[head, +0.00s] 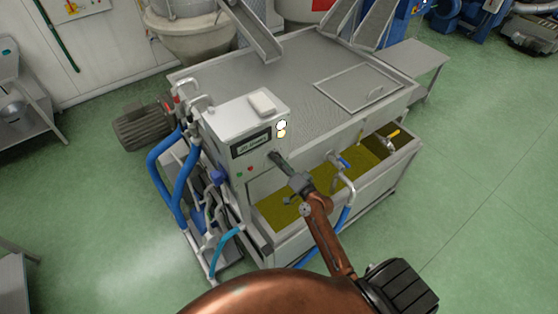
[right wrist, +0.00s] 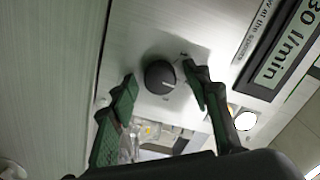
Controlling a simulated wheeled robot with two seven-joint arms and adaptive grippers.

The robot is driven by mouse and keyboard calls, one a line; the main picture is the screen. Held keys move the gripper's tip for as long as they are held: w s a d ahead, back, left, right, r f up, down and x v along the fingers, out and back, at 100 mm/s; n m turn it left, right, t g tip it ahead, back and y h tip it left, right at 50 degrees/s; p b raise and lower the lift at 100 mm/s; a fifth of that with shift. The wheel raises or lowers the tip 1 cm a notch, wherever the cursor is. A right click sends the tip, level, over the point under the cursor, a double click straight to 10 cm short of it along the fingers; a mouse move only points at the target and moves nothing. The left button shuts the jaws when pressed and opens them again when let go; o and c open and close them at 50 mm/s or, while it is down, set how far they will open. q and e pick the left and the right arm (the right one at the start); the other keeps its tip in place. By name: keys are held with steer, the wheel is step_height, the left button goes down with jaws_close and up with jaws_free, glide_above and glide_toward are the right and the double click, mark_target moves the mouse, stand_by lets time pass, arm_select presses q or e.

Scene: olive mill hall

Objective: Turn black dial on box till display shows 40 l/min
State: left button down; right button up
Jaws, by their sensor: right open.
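The black dial (right wrist: 160,77) is a round knob with a light pointer mark on the box's pale metal face (right wrist: 205,30). My right gripper (right wrist: 159,73) is open, with one finger on each side of the dial; I cannot tell whether either finger touches it. The display (right wrist: 288,45) reads "30 l/min" in the right wrist view. In the head view the grey box (head: 243,105) stands at the machine's corner, with its display (head: 251,143) too small to read surely. My right gripper (head: 274,157) covers the dial there. My left gripper is not in view.
Blue hoses (head: 165,170) run left of the box. A pale block (head: 263,104) rests on top.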

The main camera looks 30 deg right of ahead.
steer(key=s, duration=1.2)
steer(key=shift+d, duration=0.45)
steer(key=s+f+n+g+h+b, duration=0.1)
steer(key=s+f+g+b, duration=0.25)
steer(key=f, duration=1.15)
steer(key=s+f+n+g+b, duration=0.2)
steer(key=s+f, duration=0.3)
steer(key=f, duration=1.1)
steer(key=s+f+n+g+h+b, duration=0.1)
steer(key=s+f+g+b, duration=0.2)
steer(key=f, duration=1.2)
steer(key=s+a+f+n+g+b, duration=0.2)
steer(key=s+f+n+g+b, duration=0.1)
steer(key=s+f, duration=1.1)
steer(key=s+a+f+n+g+b, duration=0.3)
steer(key=s+f+n+g, duration=0.2)
steer(key=s+f, duration=0.9)
steer(key=s, duration=0.6)
steer(key=shift+s+f+b, duration=0.3)
steer(key=shift+s+b, duration=0.1)
